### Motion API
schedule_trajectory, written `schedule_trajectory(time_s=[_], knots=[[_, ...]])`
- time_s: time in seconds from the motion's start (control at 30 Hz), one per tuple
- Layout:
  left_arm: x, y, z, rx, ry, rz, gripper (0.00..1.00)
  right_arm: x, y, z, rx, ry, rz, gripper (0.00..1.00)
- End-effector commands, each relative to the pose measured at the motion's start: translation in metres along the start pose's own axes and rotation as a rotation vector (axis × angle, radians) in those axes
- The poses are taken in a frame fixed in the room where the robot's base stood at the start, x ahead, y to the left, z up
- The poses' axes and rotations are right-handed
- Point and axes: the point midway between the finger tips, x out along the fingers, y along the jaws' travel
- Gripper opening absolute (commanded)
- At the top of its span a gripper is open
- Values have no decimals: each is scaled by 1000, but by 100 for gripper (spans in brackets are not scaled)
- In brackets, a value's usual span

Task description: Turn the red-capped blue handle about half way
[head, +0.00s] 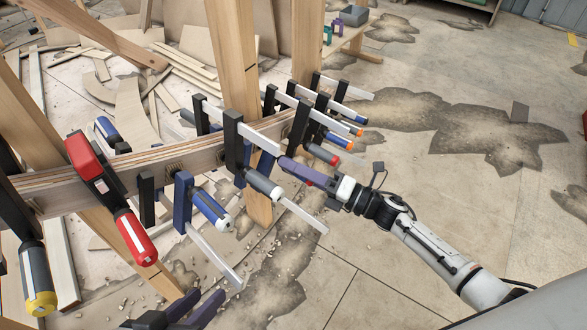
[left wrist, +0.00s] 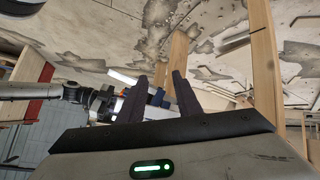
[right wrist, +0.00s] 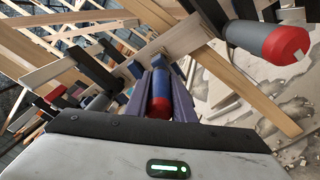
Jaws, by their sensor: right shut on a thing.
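The red-capped blue handle (right wrist: 160,88) lies between the two fingers of my right gripper (right wrist: 160,100) in the right wrist view. Its red cap points toward the palm. My right gripper (head: 303,172) is shut on it; in the head view it reaches in from the right to the clamp row, and its fingers largely hide the handle. My left gripper (head: 178,312) is at the bottom of the head view, open and empty, below and apart from the clamps. Its two dark fingers (left wrist: 160,92) stand apart in the left wrist view.
A curved laminated stringer (head: 150,160) carries several clamps. A red clamp (head: 105,190) stands at left, and a grey handle with a red cap (right wrist: 265,40) is close to my right gripper. Wooden posts (head: 232,60) rise behind.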

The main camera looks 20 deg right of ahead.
Motion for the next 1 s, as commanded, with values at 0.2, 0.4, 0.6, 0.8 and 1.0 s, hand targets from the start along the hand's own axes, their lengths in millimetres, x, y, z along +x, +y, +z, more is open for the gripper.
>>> schedule_trajectory(time_s=[0.2, 0.4, 0.6, 0.8, 1.0], knots=[[-1, 2, -3, -2, 14, 7, 31, -1, -1, -1, 184, 2, 29, 0], [0, 3, -3, -5, 18, 11, 31, -1, -1, -1, 313, 2, 48, 0], [0, 4, -4, -6, 23, 14, 31, -1, 0, -1, 394, 1, 62, 0], [-1, 4, -5, -6, 26, 15, 31, -1, 0, -1, 431, 1, 67, 0], [-1, 4, -6, -6, 28, 16, 31, -1, 0, -1, 440, 1, 69, 0]])
